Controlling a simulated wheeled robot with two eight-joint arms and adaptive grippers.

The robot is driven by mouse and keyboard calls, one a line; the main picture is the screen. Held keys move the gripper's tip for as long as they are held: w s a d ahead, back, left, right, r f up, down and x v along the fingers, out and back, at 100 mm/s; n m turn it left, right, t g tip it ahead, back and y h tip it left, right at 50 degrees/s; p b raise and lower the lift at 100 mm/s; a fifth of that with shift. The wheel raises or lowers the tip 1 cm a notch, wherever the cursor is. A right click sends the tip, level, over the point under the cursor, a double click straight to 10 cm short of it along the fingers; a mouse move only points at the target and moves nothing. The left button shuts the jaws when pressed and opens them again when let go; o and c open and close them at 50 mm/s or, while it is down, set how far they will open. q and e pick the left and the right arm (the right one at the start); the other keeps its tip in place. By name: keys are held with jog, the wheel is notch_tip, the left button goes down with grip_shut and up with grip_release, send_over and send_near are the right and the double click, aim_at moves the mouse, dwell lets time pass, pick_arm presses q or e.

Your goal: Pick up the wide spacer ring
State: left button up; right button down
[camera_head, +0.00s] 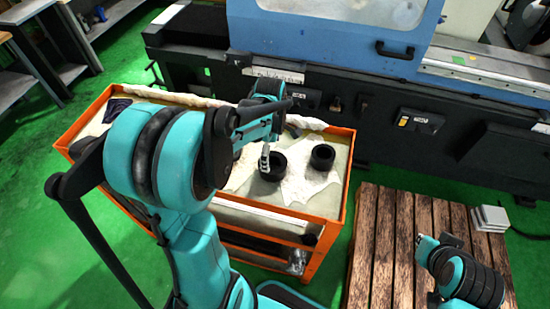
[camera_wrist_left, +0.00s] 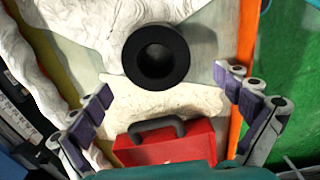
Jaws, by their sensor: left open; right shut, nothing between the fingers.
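Two black rings stand on the orange cart's top in the head view: a larger one (camera_head: 272,172) and a smaller one (camera_head: 322,157). I cannot tell for sure which is the wide spacer ring. My left gripper (camera_head: 265,158) overlaps the larger ring's left side in the head view. In the left wrist view my left gripper (camera_wrist_left: 163,84) is open and empty, and one thick-walled black ring (camera_wrist_left: 156,56) lies beyond the fingertips, between their lines. My right gripper (camera_head: 434,243) is at the lower right above the pallet, shut and empty.
The orange cart (camera_head: 345,190) has a raised rim and a crumpled pale cloth (camera_head: 300,190). The blue grinder (camera_head: 330,45) stands behind, and a wooden pallet (camera_head: 385,235) lies to the right.

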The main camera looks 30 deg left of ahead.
aim_at(272, 163)
pick_arm(q)
jog(key=f, duration=0.4)
jog(key=f+b, duration=0.1)
jog(key=f, duration=0.1)
jog(key=shift+w+f, duration=0.3)
jog(key=c, duration=1.7)
